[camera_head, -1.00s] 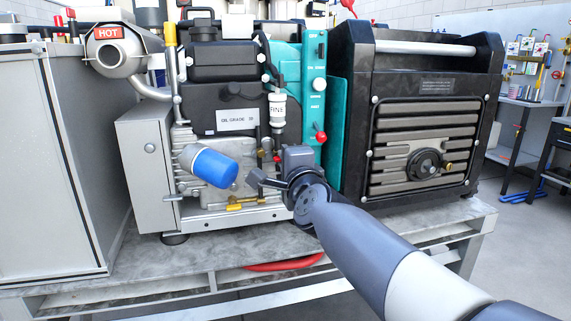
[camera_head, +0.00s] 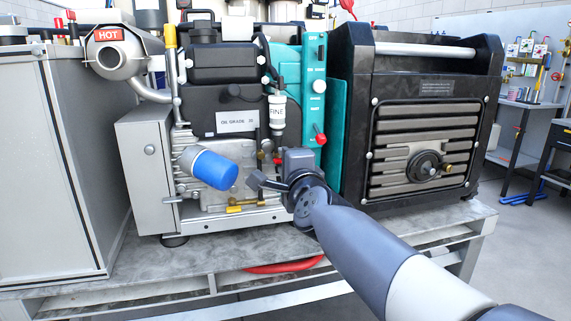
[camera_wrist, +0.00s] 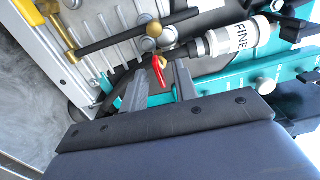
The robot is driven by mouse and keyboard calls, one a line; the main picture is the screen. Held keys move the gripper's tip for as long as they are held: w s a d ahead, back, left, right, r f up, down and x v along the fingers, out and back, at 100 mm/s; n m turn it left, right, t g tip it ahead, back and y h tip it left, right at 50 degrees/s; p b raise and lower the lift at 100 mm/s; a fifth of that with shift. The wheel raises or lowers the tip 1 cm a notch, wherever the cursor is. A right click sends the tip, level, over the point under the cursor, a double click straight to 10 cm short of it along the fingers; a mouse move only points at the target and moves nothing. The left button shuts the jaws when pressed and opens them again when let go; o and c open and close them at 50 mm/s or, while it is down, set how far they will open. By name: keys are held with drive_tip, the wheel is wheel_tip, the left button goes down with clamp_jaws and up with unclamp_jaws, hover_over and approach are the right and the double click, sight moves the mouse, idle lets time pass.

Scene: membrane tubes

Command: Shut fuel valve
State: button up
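In the head view my gripper (camera_head: 270,178) is close to the engine front, partly hidden by my wrist.
A blue oil filter (camera_head: 214,168) sticks out left of my gripper. A red-knobbed lever (camera_head: 320,138) stands on the teal panel (camera_head: 313,95) to the right. The black generator housing (camera_head: 420,65) is further right. A dark hose (camera_wrist: 120,38) crosses near the fingertips.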

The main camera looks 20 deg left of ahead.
drive_tip(key=p+v, duration=0.1)
drive_tip(key=v, duration=0.9)
drive_tip(key=shift+s+d, duration=0.3)
drive_tip(key=x, duration=1.1)
drive_tip(key=shift+b, duration=0.45)
drive_tip(key=shift+s, duration=0.2)
